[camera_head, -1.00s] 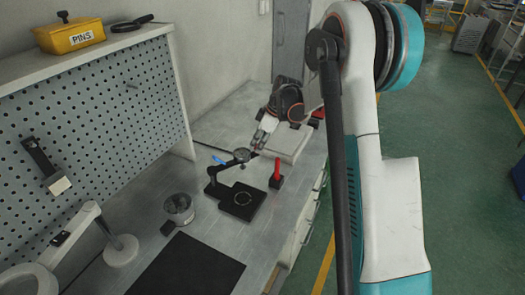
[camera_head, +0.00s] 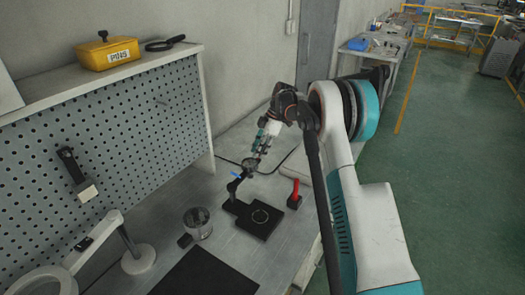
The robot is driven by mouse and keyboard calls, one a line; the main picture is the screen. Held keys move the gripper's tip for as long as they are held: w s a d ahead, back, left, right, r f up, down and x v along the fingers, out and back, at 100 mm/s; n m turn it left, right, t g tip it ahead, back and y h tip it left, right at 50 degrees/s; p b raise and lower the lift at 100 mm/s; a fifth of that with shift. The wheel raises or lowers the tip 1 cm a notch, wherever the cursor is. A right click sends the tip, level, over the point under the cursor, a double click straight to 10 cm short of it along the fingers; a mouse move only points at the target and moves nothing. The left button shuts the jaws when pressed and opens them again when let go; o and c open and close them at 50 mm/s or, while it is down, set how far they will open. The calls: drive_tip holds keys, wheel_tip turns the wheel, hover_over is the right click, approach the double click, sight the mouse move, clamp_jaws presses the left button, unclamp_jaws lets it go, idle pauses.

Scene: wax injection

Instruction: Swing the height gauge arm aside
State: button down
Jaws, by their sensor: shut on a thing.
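The height gauge has a black flat base (camera_head: 262,220) with a light ring on its top. It stands on the grey bench, with a short post at the base's rear left. The gauge arm (camera_head: 242,178) runs from the post toward the back wall and ends in a round dial (camera_head: 250,163). The dial is clear of the space above the ring. My gripper (camera_head: 257,153) reaches down from behind and is shut on the gauge arm at its dial end. The fingertips are small and partly merge with the dial. A blue piece (camera_head: 237,174) shows beside the post.
A red-handled tool on a black block (camera_head: 294,196) stands right of the base. A round metal container (camera_head: 197,222) is to the left, with a dark mat (camera_head: 205,272) in front. A white ring lamp (camera_head: 137,258) and a pegboard (camera_head: 110,135) bound the left side.

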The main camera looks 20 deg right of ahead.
idle(0.3)
drive_tip(key=c, duration=1.7)
unclamp_jaws()
drive_tip(key=v, duration=1.2)
drive_tip(key=shift+w+a, duration=0.1)
drive_tip(key=shift+r, duration=0.1)
